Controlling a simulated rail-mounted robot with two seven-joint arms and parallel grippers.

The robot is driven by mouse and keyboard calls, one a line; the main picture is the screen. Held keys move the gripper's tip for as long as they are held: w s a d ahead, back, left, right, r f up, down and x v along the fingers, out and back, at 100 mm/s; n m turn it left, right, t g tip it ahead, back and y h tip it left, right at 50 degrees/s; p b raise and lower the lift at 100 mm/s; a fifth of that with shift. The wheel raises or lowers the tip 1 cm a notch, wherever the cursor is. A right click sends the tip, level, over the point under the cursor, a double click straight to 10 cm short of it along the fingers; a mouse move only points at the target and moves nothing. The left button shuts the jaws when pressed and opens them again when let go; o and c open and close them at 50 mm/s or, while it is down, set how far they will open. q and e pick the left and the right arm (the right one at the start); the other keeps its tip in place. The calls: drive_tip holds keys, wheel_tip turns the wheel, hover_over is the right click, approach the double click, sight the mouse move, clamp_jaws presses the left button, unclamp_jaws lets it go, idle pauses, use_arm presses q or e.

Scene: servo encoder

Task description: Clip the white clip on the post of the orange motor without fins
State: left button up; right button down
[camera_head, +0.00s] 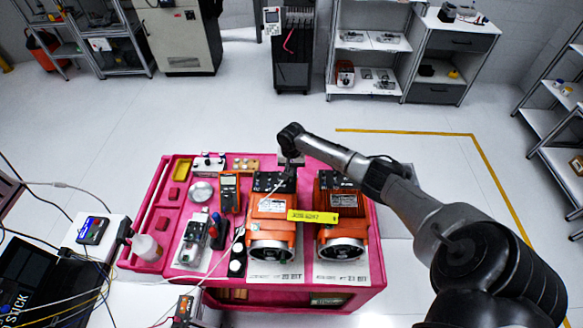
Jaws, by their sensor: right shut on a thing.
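Two orange motors stand side by side on the pink cart (160,215): a left motor (268,207) and a right motor (343,203). Both have dark tops and round front faces. My right gripper (290,163) is low over the back of the left motor's dark top, pointing down. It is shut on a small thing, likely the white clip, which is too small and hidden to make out. A thin white cable (222,257) runs from the lower left up towards this gripper. My left gripper is out of view.
A yellow label (312,215) spans the gap between the motors. A multimeter (230,192), a round metal tin (201,191) and a white bottle (146,247) are on the cart's left part. A laptop (38,275) lies at the lower left. Open floor surrounds the cart's back.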

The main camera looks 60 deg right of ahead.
drive_tip(key=shift+f, duration=0.2)
idle(0.6)
drive_tip(key=c, duration=1)
unclamp_jaws()
drive_tip(key=shift+r, duration=0.1)
wheel_tip(320, 180, up, 5)
drive_tip(key=p, duration=0.5)
drive_tip(key=shift+p, duration=0.3)
drive_tip(key=shift+r+p, duration=0.9)
